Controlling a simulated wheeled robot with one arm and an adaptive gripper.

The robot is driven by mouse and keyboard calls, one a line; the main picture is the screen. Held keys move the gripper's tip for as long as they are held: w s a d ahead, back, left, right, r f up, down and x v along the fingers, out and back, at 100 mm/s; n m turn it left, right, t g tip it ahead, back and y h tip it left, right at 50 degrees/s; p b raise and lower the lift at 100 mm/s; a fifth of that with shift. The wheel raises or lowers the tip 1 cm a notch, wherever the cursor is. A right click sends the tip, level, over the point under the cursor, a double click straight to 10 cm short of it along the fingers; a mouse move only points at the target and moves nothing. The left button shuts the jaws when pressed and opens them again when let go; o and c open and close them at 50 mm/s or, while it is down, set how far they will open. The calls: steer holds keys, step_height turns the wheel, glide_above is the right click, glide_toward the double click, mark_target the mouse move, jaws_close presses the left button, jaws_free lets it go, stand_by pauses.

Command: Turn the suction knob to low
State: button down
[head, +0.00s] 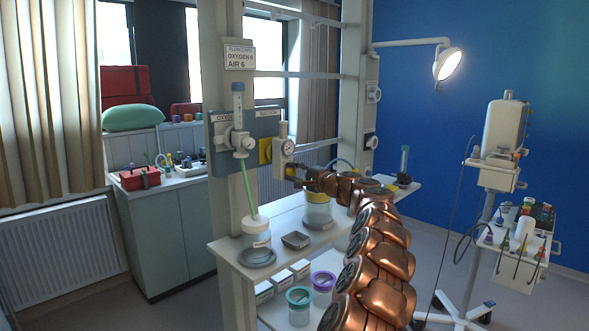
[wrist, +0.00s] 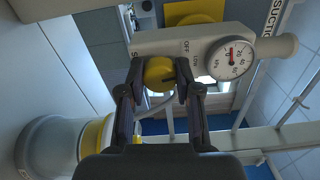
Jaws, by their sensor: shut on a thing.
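The suction unit (head: 284,147) is on the blue-grey rail panel of the bay frame in the head view, with its round gauge facing out. A dial gauge (wrist: 229,58) with a red needle is to the right. My gripper (wrist: 161,80) has a finger on each side of the knob and is shut on it. In the head view my gripper (head: 292,174) reaches the unit's underside. The knob's pointer setting is unclear.
An oxygen flowmeter (head: 239,125) with a green tube is just left of the unit. A shelf (head: 285,243) below holds a yellow-banded jar (head: 318,210), a white bottle and trays. A wheeled stand (head: 497,160) is at the right; floor between is open.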

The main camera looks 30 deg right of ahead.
steer(key=shift+m+p, duration=0.45)
steer(key=shift+m, duration=0.35)
steer(key=c, duration=0.8)
jaws_free()
steer(key=shift+v, duration=6)
